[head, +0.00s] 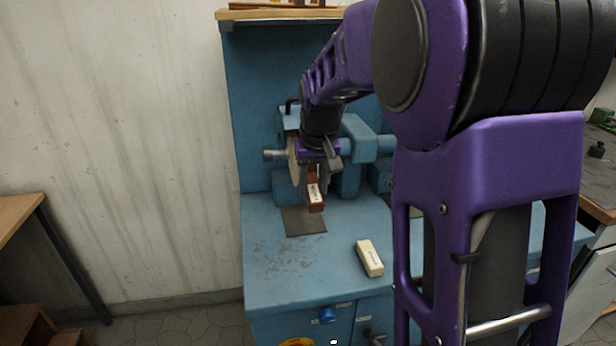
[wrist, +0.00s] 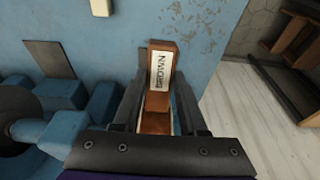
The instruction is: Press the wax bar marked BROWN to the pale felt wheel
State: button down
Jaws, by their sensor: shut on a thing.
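My gripper (head: 318,178) is shut on a brown wax bar (head: 315,203), held just in front of the blue machine. In the wrist view the bar (wrist: 158,95) sticks out between my fingers (wrist: 155,118), and its white label reads BROWN. The pale felt wheel (head: 293,165) shows in the head view as a thin edge at the left of my gripper, partly hidden by it. I cannot tell whether the bar touches the wheel. The wheel is not clearly visible in the wrist view.
A cream bar (head: 370,258) with a label lies on the blue bench top (head: 290,275), at the right front. A dark plate (head: 304,222) lies on the bench below my gripper. The bench's left front is clear. A wooden table (head: 15,212) stands at far left.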

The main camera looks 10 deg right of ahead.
jog(key=s+f+b, duration=0.1)
jog(key=s+b, duration=0.2)
jog(key=s, duration=0.4)
jog(key=shift+f, duration=0.4)
dwell(0.4)
